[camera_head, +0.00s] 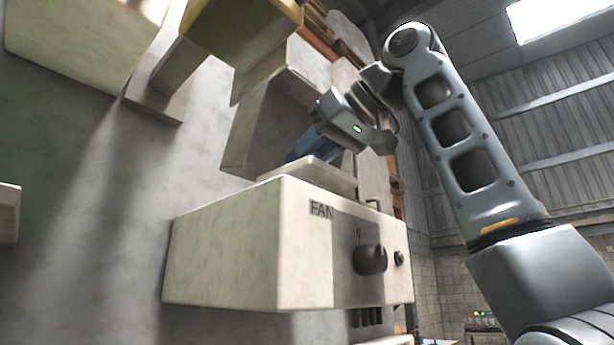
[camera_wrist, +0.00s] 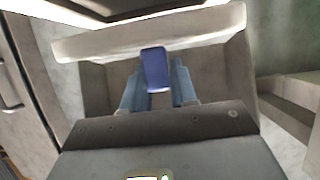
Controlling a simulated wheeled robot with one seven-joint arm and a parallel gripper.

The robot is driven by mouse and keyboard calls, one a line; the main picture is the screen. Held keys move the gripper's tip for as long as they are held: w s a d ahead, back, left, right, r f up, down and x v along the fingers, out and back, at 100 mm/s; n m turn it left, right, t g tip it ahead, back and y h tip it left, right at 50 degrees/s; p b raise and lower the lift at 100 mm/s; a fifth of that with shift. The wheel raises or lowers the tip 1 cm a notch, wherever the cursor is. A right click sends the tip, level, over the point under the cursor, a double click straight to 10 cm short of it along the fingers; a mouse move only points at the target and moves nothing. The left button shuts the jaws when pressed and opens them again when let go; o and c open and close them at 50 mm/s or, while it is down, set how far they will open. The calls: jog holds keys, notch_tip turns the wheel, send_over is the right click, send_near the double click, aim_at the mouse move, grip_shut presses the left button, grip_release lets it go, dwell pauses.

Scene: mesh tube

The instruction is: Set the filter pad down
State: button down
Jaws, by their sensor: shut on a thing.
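The filter pad appears to be a pale flat slab (camera_head: 325,174) just over the top of the box marked FAN in the head view. In the wrist view the pad (camera_wrist: 90,46) spans the upper part of the picture, with a blue-violet tab (camera_wrist: 155,70) in front of it. My gripper (camera_head: 306,152) points down at the pad from above. In the wrist view the blue fingers of my gripper (camera_wrist: 158,84) stand on either side of the tab and are shut on it. I cannot tell whether the pad touches the box top or hovers just above it.
The pale FAN box (camera_head: 235,245) has a dark knob (camera_head: 371,259) on its front and stands against a grey-green wall (camera_head: 70,190). An open-fronted housing (camera_head: 262,125) is behind the gripper. A yellowish box (camera_head: 240,30) hangs at upper left.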

aim_at(309, 175)
notch_tip(309, 175, down, 3)
jog(key=shift+p, duration=0.3)
jog(key=shift+w+a+f, duration=0.1)
jog(key=shift+f, duration=0.4)
jog(key=shift+f, duration=0.1)
jog(key=c, duration=0.9)
grip_release()
jog(key=b+v, duration=0.3)
jog(key=v, duration=0.9)
jog(key=shift+r, duration=0.25)
